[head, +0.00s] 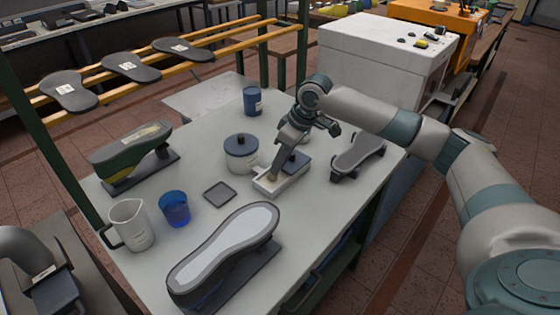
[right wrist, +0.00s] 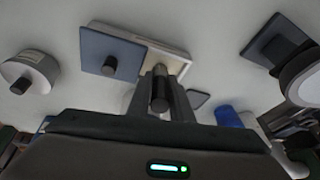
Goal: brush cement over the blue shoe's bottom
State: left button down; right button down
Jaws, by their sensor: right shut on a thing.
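The blue shoe (head: 225,248) lies bottom up on a dark stand at the table's front, its pale sole framed by a grey rim. My right gripper (head: 294,133) is shut on a brush (head: 274,173), which points down into a white tray (head: 265,187) beyond the shoe. The brush and tray also show in the right wrist view, the brush (right wrist: 160,90) in front of the tray (right wrist: 168,62). The bristle tip is hard to make out. A dark part of what looks like my left gripper (head: 50,290) shows at the lower left; its fingers are not clear.
A lidded pot (head: 241,160) stands left of the tray, with a dark square pad (head: 220,194) nearer. A blue cup (head: 174,208) and white jug (head: 130,225) stand at the left. A green shoe (head: 128,150) sits behind them. A dark sole-shaped piece (head: 358,153) lies right.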

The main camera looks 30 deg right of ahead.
pick_arm(q)
jog(key=shift+w, duration=0.6)
pick_arm(e)
jog(key=shift+f, duration=0.15)
pick_arm(q)
jog(key=shift+s, duration=0.45)
jog(key=shift+r, duration=0.2)
jog(key=shift+r+p, duration=0.5)
jog(key=shift+p, duration=0.2)
pick_arm(e)
jog(key=shift+s+f, duration=0.15)
dwell(1.9)
